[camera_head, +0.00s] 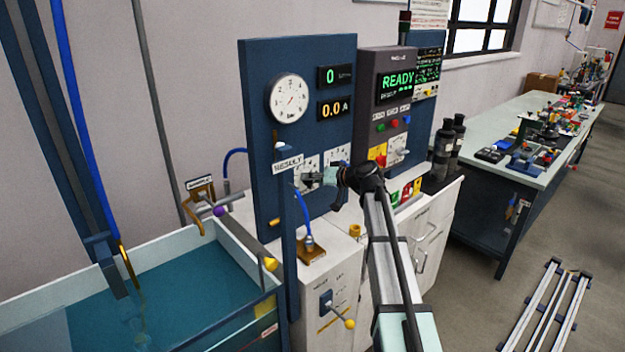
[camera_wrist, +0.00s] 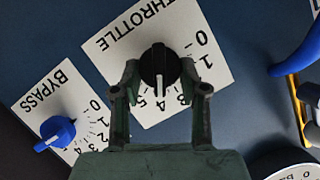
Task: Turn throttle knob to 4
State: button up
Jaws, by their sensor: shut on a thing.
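The black throttle knob (camera_wrist: 159,66) sits on a white dial plate (camera_wrist: 119,62) marked THROTTLE, with numbers from 0 to 5. Its white pointer line points down in the wrist view, at about the 4. My gripper (camera_wrist: 160,72) is shut on the knob, one finger on each side. In the head view my gripper (camera_head: 318,178) is at the left white dial plate (camera_head: 307,165) on the blue panel and hides most of the knob.
A blue bypass knob (camera_wrist: 57,131) on its own plate is close beside the left finger. In the head view a gauge (camera_head: 288,98) and displays reading 0 and 0.0 are above; a water tank (camera_head: 205,290) stands left.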

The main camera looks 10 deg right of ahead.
jog(key=o, duration=1.1)
jog(key=v, duration=1.2)
jog(key=shift+r, duration=0.1)
